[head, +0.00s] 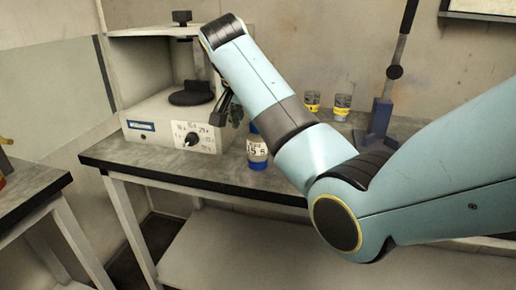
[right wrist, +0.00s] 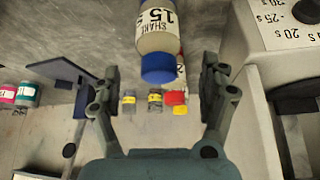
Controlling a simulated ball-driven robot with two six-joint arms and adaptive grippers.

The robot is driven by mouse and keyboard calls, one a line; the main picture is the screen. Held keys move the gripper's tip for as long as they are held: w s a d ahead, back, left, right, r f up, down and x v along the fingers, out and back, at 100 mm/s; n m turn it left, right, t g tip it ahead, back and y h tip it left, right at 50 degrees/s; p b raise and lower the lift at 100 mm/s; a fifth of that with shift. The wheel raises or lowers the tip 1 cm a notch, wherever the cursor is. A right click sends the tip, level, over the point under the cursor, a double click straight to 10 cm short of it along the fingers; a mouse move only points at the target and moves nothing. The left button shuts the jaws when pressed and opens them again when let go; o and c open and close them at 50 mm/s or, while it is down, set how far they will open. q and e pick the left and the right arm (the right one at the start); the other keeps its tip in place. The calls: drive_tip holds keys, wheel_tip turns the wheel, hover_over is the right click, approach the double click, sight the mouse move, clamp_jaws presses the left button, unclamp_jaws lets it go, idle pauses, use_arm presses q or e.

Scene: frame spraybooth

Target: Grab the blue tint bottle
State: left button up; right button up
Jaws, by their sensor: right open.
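The blue tint bottle (head: 257,152) stands upright near the front of the grey bench, with blue at top and bottom and a white label. My right arm partly covers it in the head view. In the right wrist view the bottle (right wrist: 158,38) shows its blue cap towards me and its "SHAKE 15" label upside down. My right gripper (right wrist: 163,80) is open and empty, with the bottle ahead of the gap between its fingers. In the head view the right gripper (head: 229,108) is near the bottle, beside the shaker machine. My left gripper is not in view.
The shaker machine (head: 165,122) stands left of the bottle. Yellow-labelled jars (head: 342,104) and a blue stand (head: 381,118) are farther right. The right wrist view also shows pink (right wrist: 9,93), teal (right wrist: 27,93) and red (right wrist: 176,98) containers. The bench's dark front edge (head: 180,182) is close to the bottle.

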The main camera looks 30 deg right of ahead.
sight(257, 151)
drive_tip(key=x, duration=0.7)
drive_tip(key=shift+s, duration=0.1)
drive_tip(key=c, duration=1.5)
